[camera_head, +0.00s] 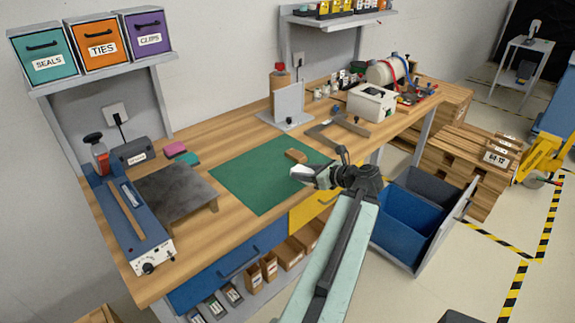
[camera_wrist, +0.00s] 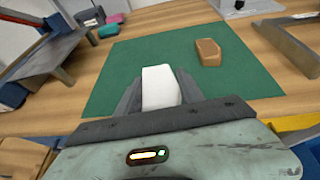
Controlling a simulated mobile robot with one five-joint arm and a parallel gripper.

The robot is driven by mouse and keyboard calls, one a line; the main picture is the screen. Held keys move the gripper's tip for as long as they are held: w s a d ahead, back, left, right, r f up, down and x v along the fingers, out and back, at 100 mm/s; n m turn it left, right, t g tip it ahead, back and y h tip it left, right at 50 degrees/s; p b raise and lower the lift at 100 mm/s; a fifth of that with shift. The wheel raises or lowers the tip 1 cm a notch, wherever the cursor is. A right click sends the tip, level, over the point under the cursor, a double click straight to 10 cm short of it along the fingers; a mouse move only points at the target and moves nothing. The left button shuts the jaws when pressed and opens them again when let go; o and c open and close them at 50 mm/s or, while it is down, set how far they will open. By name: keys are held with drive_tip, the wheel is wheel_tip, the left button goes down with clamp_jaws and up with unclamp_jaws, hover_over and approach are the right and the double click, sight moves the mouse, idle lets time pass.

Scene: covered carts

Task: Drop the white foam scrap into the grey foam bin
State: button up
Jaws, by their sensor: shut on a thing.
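My gripper (camera_head: 318,177) is over the front edge of the green mat. In the wrist view my gripper (camera_wrist: 160,92) has its dark fingers closed on both sides of the white foam scrap (camera_wrist: 160,84). The scrap also shows as a small pale piece at the gripper's tip in the head view (camera_head: 301,173). The grey bin (camera_head: 434,187) is in the pull-out frame below the bench at the right, behind a blue bin (camera_head: 398,222). My arm passes just left of the bins.
The green mat (camera_head: 250,179) holds a brown block (camera_head: 296,156). A grey angled bracket (camera_head: 335,134) and a white box (camera_head: 371,103) stand farther right on the bench. A yellow drawer front (camera_head: 311,209) is below my gripper. Open floor lies right of the bins.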

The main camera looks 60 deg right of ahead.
drive_tip(key=shift+s+r, duration=0.1)
drive_tip(key=shift+s, duration=1.05)
